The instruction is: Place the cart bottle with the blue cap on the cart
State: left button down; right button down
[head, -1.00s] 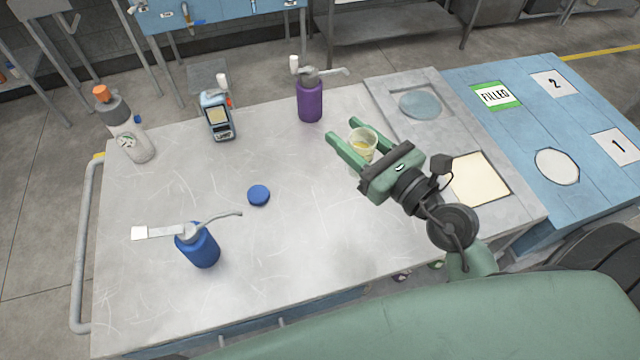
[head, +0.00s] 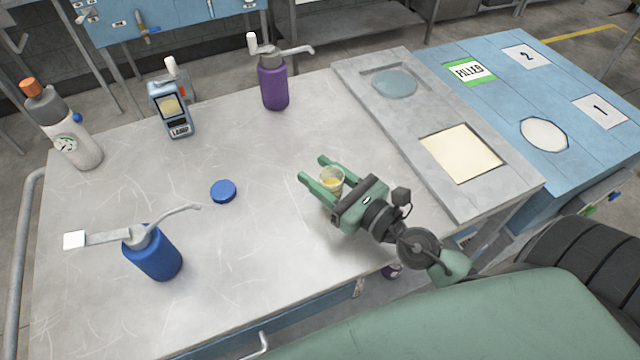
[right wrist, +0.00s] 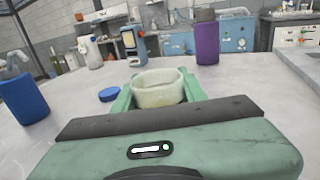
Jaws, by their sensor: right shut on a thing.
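My right gripper (head: 311,169) is shut on a small clear open-topped bottle (head: 332,181) with yellow liquid in it. The bottle is upright over the right part of the table, and I cannot tell whether it touches the tabletop. It shows as a pale open rim between the fingers in the right wrist view (right wrist: 158,88). The blue cap (head: 223,191) lies flat on the table to the left, apart from the bottle. My left gripper is not in view.
A blue pump bottle (head: 153,254) stands front left, a purple one (head: 273,84) at the back. A handheld device (head: 170,112) and a white bottle (head: 75,143) stand back left. A grey plate (head: 400,130) with recesses lies between gripper and cart.

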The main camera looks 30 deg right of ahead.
aim_at(341, 192)
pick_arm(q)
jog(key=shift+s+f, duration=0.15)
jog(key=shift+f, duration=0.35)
pick_arm(e)
jog(key=shift+f, duration=0.6)
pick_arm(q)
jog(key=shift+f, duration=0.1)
pick_arm(e)
jog(key=shift+f+b, duration=0.2)
jog(key=shift+b, duration=0.1)
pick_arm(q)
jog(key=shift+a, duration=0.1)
pick_arm(e)
jog(key=c, duration=0.8)
grip_release()
jog(key=shift+r, duration=0.1)
